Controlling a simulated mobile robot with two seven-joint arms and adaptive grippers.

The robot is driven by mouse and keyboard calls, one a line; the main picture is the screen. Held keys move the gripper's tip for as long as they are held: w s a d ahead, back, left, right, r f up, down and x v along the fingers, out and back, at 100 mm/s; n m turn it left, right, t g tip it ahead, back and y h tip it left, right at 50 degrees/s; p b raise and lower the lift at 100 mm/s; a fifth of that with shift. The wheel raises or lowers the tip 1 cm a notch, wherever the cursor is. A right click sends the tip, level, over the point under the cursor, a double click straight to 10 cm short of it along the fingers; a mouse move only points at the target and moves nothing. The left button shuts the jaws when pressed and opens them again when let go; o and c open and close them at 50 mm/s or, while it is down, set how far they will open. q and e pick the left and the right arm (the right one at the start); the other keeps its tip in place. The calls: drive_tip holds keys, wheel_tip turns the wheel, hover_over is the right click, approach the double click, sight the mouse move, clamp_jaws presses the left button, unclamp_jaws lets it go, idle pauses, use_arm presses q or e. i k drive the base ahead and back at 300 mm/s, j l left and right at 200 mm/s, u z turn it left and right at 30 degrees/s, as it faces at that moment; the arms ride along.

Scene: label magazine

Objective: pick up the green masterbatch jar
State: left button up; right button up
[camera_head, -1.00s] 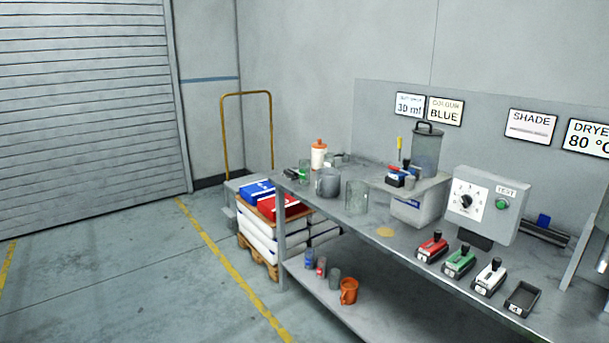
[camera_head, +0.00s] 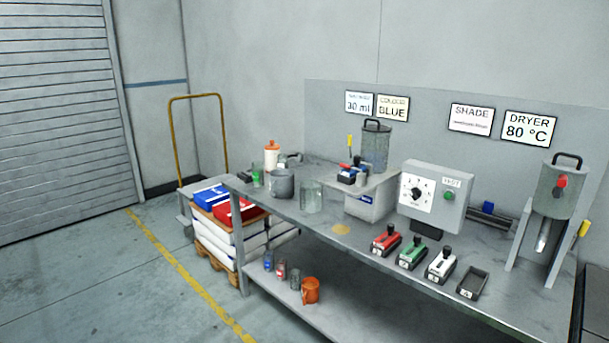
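A small jar with green contents (camera_head: 257,178) stands upright on the far left end of the grey bench top (camera_head: 330,215). It looks like the green masterbatch jar, though it is small and its label cannot be read. A grey metal pot (camera_head: 282,184) stands just right of it, and an orange-capped white bottle (camera_head: 272,156) is behind. Similar small jars, one blue (camera_head: 268,264) and one red (camera_head: 281,270), stand on the lower shelf. Neither of my grippers is in view.
A clear beaker (camera_head: 312,197), a dial box (camera_head: 435,195) and red, green and white handled blocks stand along the bench. A pallet of sacks (camera_head: 225,245) and a yellow-handled trolley (camera_head: 170,150) are left of it. The floor (camera_head: 90,280) at front left is open.

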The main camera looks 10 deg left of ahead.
sight(258, 173)
drive_tip(key=i+j+z, duration=0.4)
drive_tip(key=j, duration=0.25)
drive_tip(key=i+j+z, duration=0.45)
drive_tip(key=j, duration=0.3)
drive_tip(key=i+j+z, duration=0.2)
drive_tip(key=j, duration=0.25)
